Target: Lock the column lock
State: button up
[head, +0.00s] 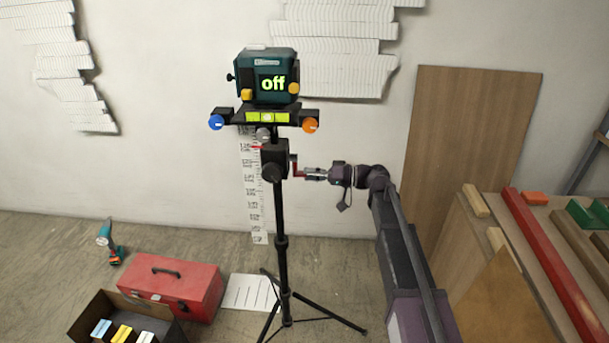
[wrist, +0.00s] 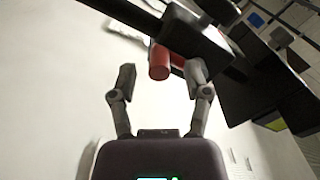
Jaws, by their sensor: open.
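The column lock appears to be the small red part (head: 297,168) on the right side of the black block (head: 273,160) on the tripod column. In the wrist view a red cylinder (wrist: 159,62) sticks out from the black block (wrist: 195,38). My gripper (head: 307,174) is at the right of the block, close to the red part. In the wrist view my gripper (wrist: 161,76) is open, with one finger on each side of the red cylinder's near end. I cannot tell whether a finger touches it. The lock's setting is unclear.
A teal device (head: 267,77) reading "off" tops the tripod (head: 281,220), above a blue knob (head: 216,122) and an orange knob (head: 311,125). A scale strip (head: 256,200) is behind the column.

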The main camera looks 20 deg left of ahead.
jog(key=v, duration=1)
jog(key=shift+d, duration=0.15)
jog(key=s+d+f+m+t+h, duration=0.1)
jog(key=s+d+f+m+h, duration=0.2)
jog(key=s+d+f+h, duration=0.4)
jog(key=s+d+f+m+t+h, duration=0.25)
jog(key=d+f, duration=0.25)
jog(key=d, duration=0.4)
jog(key=s+d+f+m+h, duration=0.2)
jog(key=s+d+f+h, duration=0.35)
jog(key=d, duration=0.25)
jog(key=s+d+m+h+p, duration=0.1)
jog(key=s+d+m+h, duration=0.15)
jog(key=d, duration=0.35)
notch_tip(320, 180, up, 19)
jog(key=p, duration=1.8)
jog(key=shift+s+a+n+p, duration=0.25)
jog(key=shift+s+n+p, duration=0.1)
jog(key=shift+n+p, duration=0.05)
jog(key=shift+f+t, duration=0.15)
jog(key=shift+t, duration=0.1)
